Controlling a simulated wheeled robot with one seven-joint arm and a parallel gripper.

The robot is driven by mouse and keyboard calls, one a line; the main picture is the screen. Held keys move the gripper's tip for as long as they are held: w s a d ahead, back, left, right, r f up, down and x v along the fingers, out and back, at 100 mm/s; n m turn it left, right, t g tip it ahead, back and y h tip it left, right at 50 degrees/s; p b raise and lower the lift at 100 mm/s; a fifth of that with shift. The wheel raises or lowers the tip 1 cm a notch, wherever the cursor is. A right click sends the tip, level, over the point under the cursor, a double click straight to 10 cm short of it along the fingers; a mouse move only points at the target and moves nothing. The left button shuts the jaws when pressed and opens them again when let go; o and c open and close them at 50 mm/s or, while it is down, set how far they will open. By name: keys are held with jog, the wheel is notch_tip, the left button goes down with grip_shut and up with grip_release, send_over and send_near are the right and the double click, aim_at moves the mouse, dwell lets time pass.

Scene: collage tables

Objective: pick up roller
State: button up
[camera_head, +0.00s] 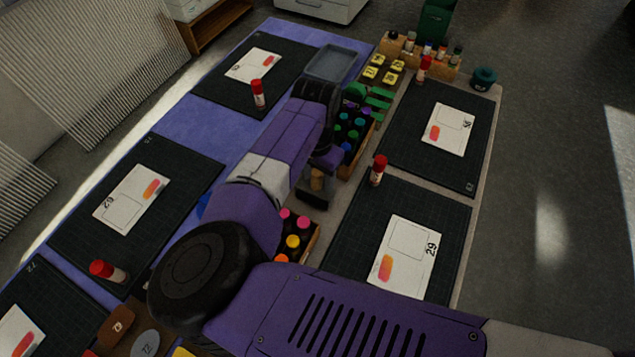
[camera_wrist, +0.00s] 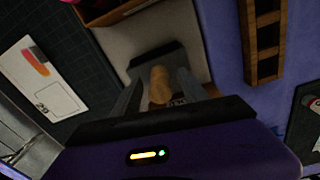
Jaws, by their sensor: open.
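The roller (camera_wrist: 160,86) appears in the wrist view as a rounded tan wooden piece, with a dark grey part beside it that may belong to it. My gripper (camera_wrist: 159,80) is open, with one grey finger on each side of the wooden piece. I cannot tell whether either finger touches it. My arm hides most of that spot.
A box of dark bottles with coloured caps (camera_head: 353,133) stands just behind my gripper, and another bottle box (camera_head: 294,238) is in front. Dark mats with cards and red-capped glue sticks (camera_head: 378,170) lie on both sides. A grey tray (camera_head: 331,63) is farther back.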

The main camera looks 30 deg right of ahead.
grip_shut()
